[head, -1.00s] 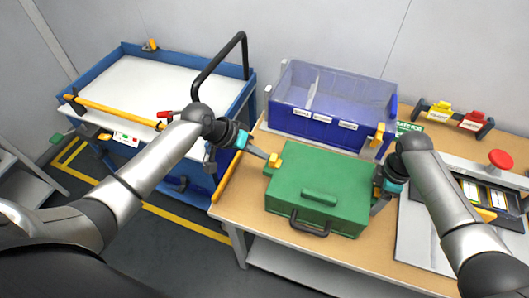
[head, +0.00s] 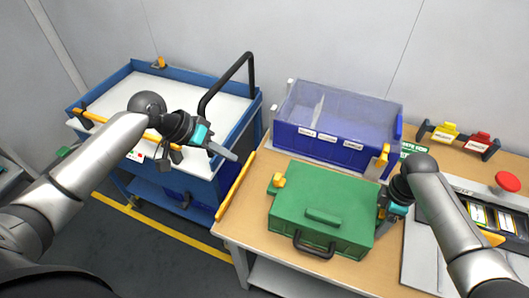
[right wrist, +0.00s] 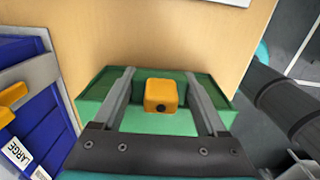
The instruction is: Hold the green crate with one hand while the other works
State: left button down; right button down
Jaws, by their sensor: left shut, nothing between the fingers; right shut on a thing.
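The green crate (head: 325,205) sits on the wooden table with its lid shut, a raised grip on top and a dark handle in front. A yellow latch (head: 279,180) is at its left back corner. My right gripper (head: 385,212) is at the crate's right side. In the right wrist view, its fingers (right wrist: 162,100) lie either side of a green part of the crate with a yellow latch (right wrist: 161,95) between them. My left gripper (head: 230,154) is shut and empty, in the air near the blue cart's right edge, apart from the crate.
A blue cart (head: 257,128) with a white top and black push bar is at the left. A red button (head: 508,181) and a rack with yellow and red pieces (head: 460,138) are at the right.

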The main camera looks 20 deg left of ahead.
grip_release()
jog(key=shift+r, duration=0.1)
